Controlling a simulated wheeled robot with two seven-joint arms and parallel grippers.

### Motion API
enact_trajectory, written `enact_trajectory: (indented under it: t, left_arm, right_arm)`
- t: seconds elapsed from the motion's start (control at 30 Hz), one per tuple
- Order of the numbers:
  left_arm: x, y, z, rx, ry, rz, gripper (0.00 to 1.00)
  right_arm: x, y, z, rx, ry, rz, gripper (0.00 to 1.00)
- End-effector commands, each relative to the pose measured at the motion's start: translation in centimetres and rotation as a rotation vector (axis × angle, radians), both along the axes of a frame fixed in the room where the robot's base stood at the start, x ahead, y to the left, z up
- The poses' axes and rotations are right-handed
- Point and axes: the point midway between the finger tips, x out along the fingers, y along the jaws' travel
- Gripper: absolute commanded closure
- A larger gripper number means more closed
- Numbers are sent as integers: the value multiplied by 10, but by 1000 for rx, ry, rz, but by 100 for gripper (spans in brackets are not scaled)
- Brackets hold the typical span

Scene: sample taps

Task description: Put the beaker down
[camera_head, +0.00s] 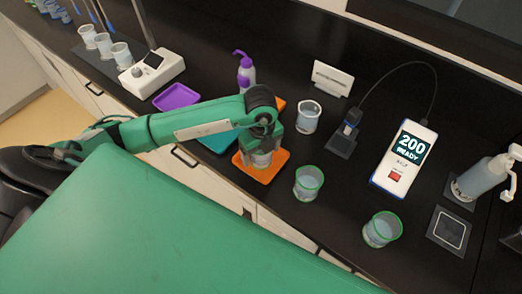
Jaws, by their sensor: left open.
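My left gripper (262,146) points down over an orange tray (270,174) near the counter's front edge. It is open, with its fingers around a clear beaker (262,160) that appears to stand on this tray. The gripper hides most of that beaker, so I cannot tell whether the fingers touch it. My right gripper is not in view.
Two green-rimmed beakers (308,183) (382,229) and another beaker (308,117) stand to the right. A meter (404,158) reads "200 READY". A purple tray (177,97), a purple-topped bottle (246,74) and a teal tray (217,141) lie near my arm.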

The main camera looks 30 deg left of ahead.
Motion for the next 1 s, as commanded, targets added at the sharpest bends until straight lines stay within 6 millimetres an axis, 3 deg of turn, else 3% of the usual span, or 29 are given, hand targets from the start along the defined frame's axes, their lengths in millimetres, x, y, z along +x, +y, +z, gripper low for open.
enact_trajectory:
  t: [0.17, 0.53, 0.73, 1.0]
  left_arm:
    - [1, 0, 19, -2, -5, 0, 20]
    - [1, 0, 102, 0, -6, -1, 20]
    - [1, 0, 118, 0, -2, 0, 20]
    - [0, 0, 123, 0, 0, 0, 20]
  right_arm:
    - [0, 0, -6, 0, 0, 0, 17]
    - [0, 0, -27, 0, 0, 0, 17]
    - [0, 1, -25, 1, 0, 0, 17]
    - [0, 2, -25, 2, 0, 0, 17]
